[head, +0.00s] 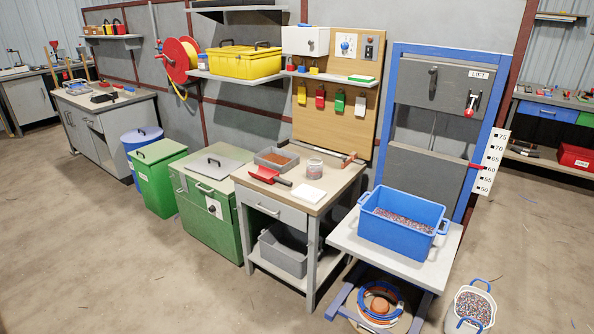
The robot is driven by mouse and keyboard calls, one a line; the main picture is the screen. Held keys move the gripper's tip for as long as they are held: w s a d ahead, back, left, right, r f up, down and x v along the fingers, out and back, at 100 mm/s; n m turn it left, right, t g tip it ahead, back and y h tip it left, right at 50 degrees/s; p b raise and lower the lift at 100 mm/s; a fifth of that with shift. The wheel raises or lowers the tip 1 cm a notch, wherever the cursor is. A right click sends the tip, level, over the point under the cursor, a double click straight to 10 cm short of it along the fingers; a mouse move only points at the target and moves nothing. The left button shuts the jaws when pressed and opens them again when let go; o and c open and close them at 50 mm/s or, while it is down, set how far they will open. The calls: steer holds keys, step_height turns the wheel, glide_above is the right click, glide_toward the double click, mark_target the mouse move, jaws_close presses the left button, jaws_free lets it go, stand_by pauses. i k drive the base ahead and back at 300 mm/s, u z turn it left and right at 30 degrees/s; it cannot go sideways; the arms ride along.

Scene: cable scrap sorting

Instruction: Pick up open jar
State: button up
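A small clear jar (314,168) stands upright on the beige top of the workbench (340,180), right of its middle. Something greyish shows inside it; whether a lid covers it is too small to tell for sure. A white square sheet or pad (309,195) lies in front of the jar. A red scoop (268,175) lies to its left, and a grey tray with brown contents (276,159) sits behind the scoop. My gripper is not in view.
A blue crate of granules (403,223) stands on the lift table (350,243) to the right. A tool with a wooden handle (347,159) lies behind the jar. Green bins (160,183) stand to the left. A white basket (472,306) sits on the floor. The foreground floor is clear.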

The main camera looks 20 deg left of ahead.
mark_target(314, 166)
steer(key=u, duration=0.9)
